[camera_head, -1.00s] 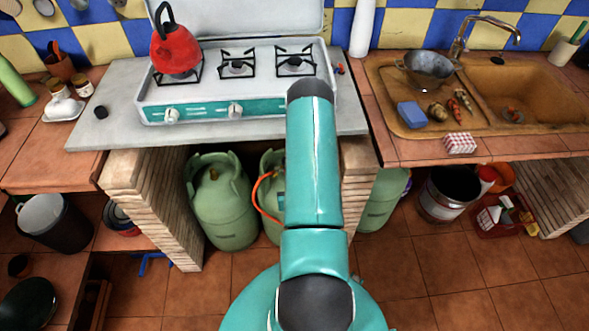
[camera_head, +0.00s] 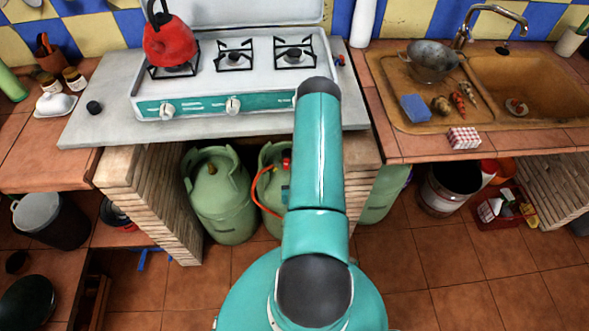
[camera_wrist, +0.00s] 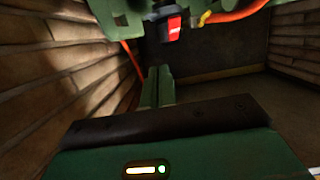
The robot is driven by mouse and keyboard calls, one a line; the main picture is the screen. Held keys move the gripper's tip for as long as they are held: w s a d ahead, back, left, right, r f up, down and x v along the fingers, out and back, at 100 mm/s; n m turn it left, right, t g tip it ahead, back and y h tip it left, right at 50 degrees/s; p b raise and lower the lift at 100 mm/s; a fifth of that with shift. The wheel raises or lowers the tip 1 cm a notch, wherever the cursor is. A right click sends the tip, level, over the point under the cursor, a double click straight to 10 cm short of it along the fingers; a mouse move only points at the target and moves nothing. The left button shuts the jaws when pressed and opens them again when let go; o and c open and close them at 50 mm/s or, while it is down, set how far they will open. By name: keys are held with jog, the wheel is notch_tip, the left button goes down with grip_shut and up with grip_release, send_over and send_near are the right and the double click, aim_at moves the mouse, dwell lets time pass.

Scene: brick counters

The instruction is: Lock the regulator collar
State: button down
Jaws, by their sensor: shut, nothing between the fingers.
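The regulator shows as a small red and dark part (camera_head: 286,160) on top of the middle green gas cylinder (camera_head: 268,200), under the counter and partly behind my arm. An orange hose (camera_head: 256,188) runs from it. In the wrist view the red part of the regulator (camera_wrist: 174,29) is at top centre, beside green metal of the cylinder's top, with the orange hose (camera_wrist: 235,13) to its right. My gripper (camera_wrist: 159,72) is shut and empty, its fingertips below the red part in the picture and apart from it. My arm hides the gripper in the head view. Whether the collar is locked cannot be told.
Brick pillars (camera_head: 150,205) flank the cylinder recess, and brick walls (camera_wrist: 55,70) show at both sides in the wrist view. Another green cylinder (camera_head: 222,200) stands at left. The stove counter (camera_head: 95,125) is overhead.

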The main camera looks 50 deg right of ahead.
jog(key=w+d+f, duration=0.5)
jog(key=shift+d, duration=0.35)
jog(key=shift+f, duration=0.45)
jog(key=shift+f, duration=1.1)
jog(key=shift+s+a, duration=0.3)
jog(key=shift+a, duration=0.15)
jog(key=v, duration=1.2)
jog(key=shift+s+a+r, duration=0.25)
jog(key=shift+r, duration=0.1)
